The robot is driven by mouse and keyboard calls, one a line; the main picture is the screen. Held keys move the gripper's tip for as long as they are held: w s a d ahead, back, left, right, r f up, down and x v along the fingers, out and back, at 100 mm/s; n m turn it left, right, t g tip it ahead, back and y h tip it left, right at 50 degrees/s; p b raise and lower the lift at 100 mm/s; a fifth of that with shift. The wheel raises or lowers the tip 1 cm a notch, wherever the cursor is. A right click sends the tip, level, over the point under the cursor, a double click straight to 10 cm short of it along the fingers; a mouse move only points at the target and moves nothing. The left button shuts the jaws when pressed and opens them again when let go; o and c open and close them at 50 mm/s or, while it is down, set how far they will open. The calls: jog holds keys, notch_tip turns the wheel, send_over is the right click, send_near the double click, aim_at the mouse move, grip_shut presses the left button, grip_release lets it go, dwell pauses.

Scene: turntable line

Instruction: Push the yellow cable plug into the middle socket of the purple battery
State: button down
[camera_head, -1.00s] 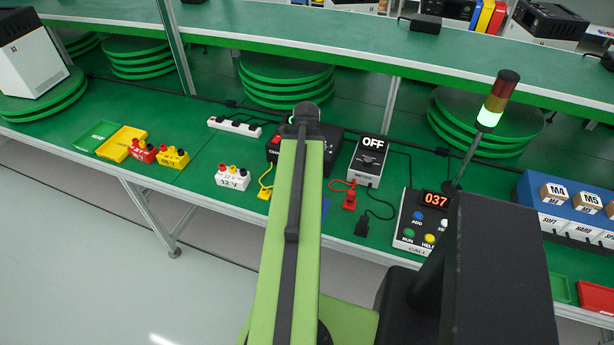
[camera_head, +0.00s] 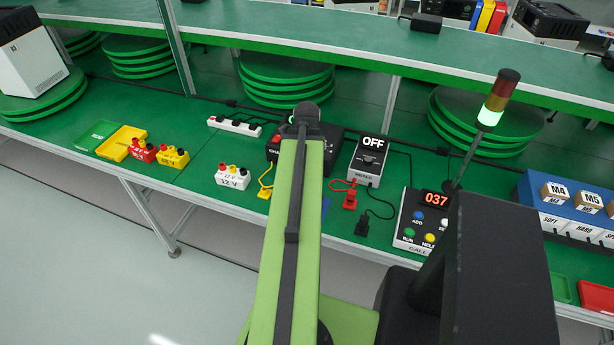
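The yellow cable plug (camera_head: 264,193) lies on the green bench, left of my green arm. Its yellow cable runs up towards the black charger box (camera_head: 329,142), which my arm partly covers. I see no clearly purple battery. A small blue sliver (camera_head: 326,205) shows at the right edge of my arm, too little to identify. A white 12 V battery (camera_head: 232,178) with several coloured sockets stands left of the plug. My gripper is not visible; only the arm links show.
Yellow (camera_head: 173,157) and red (camera_head: 143,152) batteries stand at the left by a yellow tray (camera_head: 117,145). Right of my arm are a meter marked OFF (camera_head: 369,162), a red plug (camera_head: 350,199), a black plug (camera_head: 362,227) and a call box (camera_head: 424,222).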

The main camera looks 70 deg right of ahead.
jog(key=shift+f+b, duration=0.9)
jog(key=shift+b, duration=0.05)
dwell(0.9)
jog(key=c, duration=1.2)
grip_release()
jog(key=shift+o, duration=0.2)
jog(key=shift+r, duration=0.1)
jog(key=shift+r+p, duration=3.7)
jog(key=shift+p, duration=0.15)
